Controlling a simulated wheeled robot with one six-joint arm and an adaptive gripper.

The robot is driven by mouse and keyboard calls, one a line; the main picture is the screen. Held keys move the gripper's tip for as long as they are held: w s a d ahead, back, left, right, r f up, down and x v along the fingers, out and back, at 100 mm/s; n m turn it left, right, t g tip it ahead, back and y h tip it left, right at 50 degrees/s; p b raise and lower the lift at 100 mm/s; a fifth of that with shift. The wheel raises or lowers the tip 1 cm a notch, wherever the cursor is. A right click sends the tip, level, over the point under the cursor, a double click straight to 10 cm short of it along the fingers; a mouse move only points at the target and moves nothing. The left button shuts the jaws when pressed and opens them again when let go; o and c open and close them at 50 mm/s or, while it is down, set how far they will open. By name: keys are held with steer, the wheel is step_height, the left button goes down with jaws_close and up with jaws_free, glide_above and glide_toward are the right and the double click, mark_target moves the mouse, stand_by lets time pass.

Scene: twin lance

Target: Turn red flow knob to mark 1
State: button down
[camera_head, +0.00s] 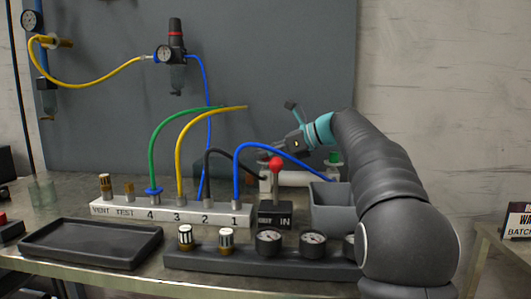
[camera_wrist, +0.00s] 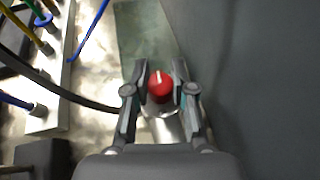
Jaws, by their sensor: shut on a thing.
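The red flow knob (camera_wrist: 160,90) shows in the wrist view, round, with a white pointer line toward the top of the picture. My gripper (camera_wrist: 160,76) has one finger on each side of it and is shut on it. A pale cylindrical body shows just below the knob. The scale marks, including mark 1, cannot be made out. In the head view my gripper (camera_head: 276,147) is small and reaches left, behind the red-ball lever. The flow knob cannot be made out there.
The red-ball lever (camera_head: 276,164) stands on a black block marked IN. A grey bin (camera_head: 331,207) is right of it. The numbered manifold (camera_head: 170,212) carries coloured hoses; a black hose (camera_wrist: 75,97) passes near my left finger. A gauge rail (camera_head: 260,262) and empty tray (camera_head: 90,243) lie in front.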

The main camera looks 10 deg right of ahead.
steer(key=c, duration=1)
jaws_free()
steer(key=shift+o, duration=0.2)
steer(key=v, duration=1.2)
